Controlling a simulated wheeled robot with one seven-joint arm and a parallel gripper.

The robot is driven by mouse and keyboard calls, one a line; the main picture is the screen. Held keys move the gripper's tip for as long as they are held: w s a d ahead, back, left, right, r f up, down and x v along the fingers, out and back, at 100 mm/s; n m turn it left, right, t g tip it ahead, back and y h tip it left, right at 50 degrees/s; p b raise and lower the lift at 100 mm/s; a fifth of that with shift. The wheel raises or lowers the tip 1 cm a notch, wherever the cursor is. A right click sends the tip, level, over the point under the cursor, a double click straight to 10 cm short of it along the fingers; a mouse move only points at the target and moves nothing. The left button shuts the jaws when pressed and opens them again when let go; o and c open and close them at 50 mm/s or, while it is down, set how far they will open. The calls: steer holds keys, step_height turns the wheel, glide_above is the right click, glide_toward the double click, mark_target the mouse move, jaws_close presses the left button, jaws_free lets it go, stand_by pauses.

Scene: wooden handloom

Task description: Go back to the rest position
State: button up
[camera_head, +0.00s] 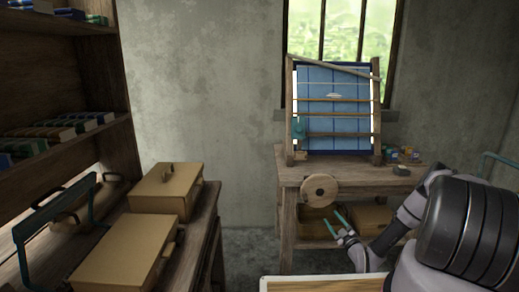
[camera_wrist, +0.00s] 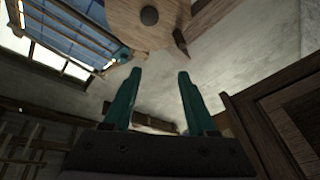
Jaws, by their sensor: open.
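My gripper (camera_head: 337,221) has two teal fingers. In the head view it is in front of the loom's table, just below and to the right of the round wooden wheel (camera_head: 319,190). In the wrist view my gripper (camera_wrist: 157,95) has its fingers apart with nothing between them. The wheel (camera_wrist: 150,18) shows close beyond the fingertips there, apart from them. The loom (camera_head: 336,108), with blue cloth and wooden bars, stands on the wooden table (camera_head: 345,181). Part of the loom (camera_wrist: 70,35) is at the upper left of the wrist view.
Cardboard boxes (camera_head: 127,252) and (camera_head: 166,188) lie on a bench at the left. A shelf with books (camera_head: 60,130) is behind it. Small jars (camera_head: 404,155) stand at the table's right. A pale framed board (camera_head: 320,284) is at the bottom edge. Floor shows between bench and table.

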steer(key=w+d+r+m+g+h, duration=0.1)
steer(key=w+d+r+g, duration=0.1)
steer(key=w+r, duration=0.5)
steer(key=w+d+r+g+h, duration=0.1)
steer(key=w+r+g, duration=0.25)
steer(key=r, duration=0.85)
steer(key=s+r+m+g+h, duration=0.2)
steer(key=s+r+m+h, duration=0.15)
steer(key=r, duration=1.75)
steer(key=s+a+r+m+g+h, duration=0.25)
steer(key=s+r+m, duration=0.35)
steer(key=s+r, duration=1.1)
steer(key=s+a+m+g+y, duration=0.1)
steer(key=s+a, duration=0.3)
steer(key=s, duration=0.9)
steer(key=s+a+r+m+y, duration=0.1)
steer(key=s+a+m+y, duration=0.2)
steer(key=s, duration=1)
steer(key=shift+s+a+r+m+g, duration=0.25)
steer(key=shift+s+a+m+g, duration=0.2)
steer(key=shift+m, duration=0.2)
